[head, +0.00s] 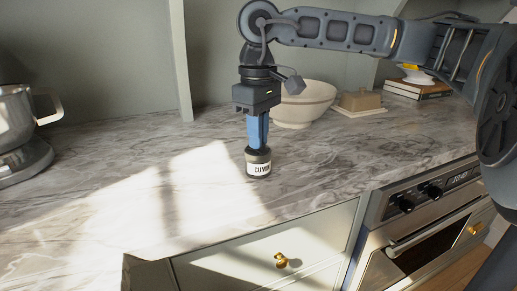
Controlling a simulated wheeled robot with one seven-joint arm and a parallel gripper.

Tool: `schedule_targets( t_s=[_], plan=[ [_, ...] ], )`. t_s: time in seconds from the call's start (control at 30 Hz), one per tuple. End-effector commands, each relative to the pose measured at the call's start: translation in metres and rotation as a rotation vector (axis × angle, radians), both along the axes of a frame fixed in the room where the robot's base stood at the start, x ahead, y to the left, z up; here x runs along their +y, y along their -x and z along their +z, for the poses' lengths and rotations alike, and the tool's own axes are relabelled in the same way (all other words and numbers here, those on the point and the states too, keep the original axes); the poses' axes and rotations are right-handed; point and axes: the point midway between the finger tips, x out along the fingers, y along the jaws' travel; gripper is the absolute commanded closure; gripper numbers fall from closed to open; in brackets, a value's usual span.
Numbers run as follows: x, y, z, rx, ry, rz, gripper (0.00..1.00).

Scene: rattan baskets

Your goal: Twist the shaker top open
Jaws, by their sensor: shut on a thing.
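The shaker (258,168) is a small jar with a white label reading "CUMIN" and a dark top. It stands upright on the marble counter (330,165), near the front edge above the drawer. My gripper (257,147) points straight down from above, with blue fingers shut on the shaker's top. The fingers hide most of the top, so I cannot tell whether it has turned.
A cream bowl (302,104) stands behind my gripper, with a beige covered dish (360,102) to its right. A stand mixer with a metal bowl (15,120) is at the far left. The oven (430,220) is at front right. The counter left of the shaker is clear.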

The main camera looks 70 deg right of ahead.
Motion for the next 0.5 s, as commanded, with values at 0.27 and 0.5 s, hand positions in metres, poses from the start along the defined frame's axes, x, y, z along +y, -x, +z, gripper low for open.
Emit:
schedule_targets(
  t_s=[0.27, 0.5],
  plan=[
    [-0.0001, -0.0003, -0.0029, -0.001, 0.0, 0.131, 1.0],
    [-0.0002, -0.0002, -0.0028, 0.0, 0.0, 0.256, 1.0]
  ],
)
